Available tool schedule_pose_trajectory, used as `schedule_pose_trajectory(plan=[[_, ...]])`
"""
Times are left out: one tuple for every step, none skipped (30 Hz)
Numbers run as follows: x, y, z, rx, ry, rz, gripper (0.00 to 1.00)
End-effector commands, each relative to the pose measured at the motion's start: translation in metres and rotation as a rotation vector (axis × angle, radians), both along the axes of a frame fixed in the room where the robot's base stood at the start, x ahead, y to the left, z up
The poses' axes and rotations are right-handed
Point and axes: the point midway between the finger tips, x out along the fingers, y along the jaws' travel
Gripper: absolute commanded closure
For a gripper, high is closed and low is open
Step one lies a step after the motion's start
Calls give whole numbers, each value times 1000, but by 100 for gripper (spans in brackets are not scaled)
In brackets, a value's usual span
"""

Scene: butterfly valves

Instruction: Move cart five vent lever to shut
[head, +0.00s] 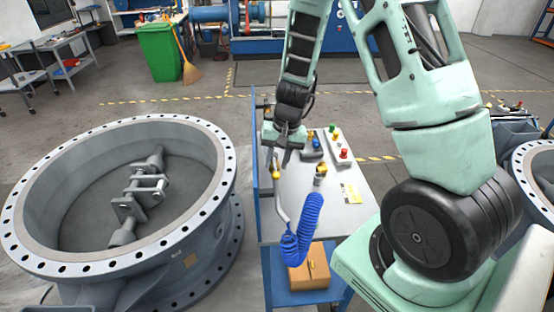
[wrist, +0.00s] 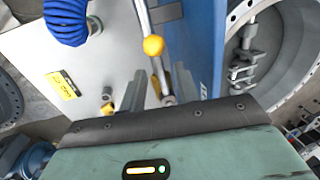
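The vent lever, a thin grey rod with a yellow ball knob (head: 274,174), stands at the left side of the cart top (head: 335,215). In the wrist view its yellow knob (wrist: 153,45) shows above the fingertips, and its rod runs down between the fingers to a grey fitting (wrist: 167,99). My gripper (head: 282,156) points down over the cart beside the lever. In the wrist view my gripper (wrist: 158,88) is open, with a gap on both sides of the rod. Contact with the lever cannot be told. The shut mark is not readable.
A button box (head: 340,146) stands at the cart's back. A blue panel (head: 263,190) edges its left side. A large flanged valve body (head: 125,262) stands left.

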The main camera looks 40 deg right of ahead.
Motion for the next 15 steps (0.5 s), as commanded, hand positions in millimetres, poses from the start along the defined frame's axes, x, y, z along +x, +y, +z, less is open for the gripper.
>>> schedule_pose_trajectory(plan=[[0, 0, -2, 1, 1, -2, 68], [0, 0, -3, 1, 1, -2, 68], [0, 0, -4, 0, 0, -2, 68], [0, 0, -4, 0, 0, -2, 68], [0, 0, -4, 0, 0, -2, 68], [0, 0, -4, 0, 0, -2, 68], [0, 0, -4, 0, 0, -1, 68], [0, 0, -4, 0, 0, -1, 68], [0, 1, -4, 0, 0, -1, 68], [0, 1, -4, 0, 0, -1, 68], [0, 1, -4, 0, 0, -1, 77], [0, 1, -4, 0, 0, -1, 88], [0, 1, -4, 0, 0, -1, 96], [0, 1, -4, 0, 0, -1, 100], [0, 1, -4, 0, 0, -1, 100]])
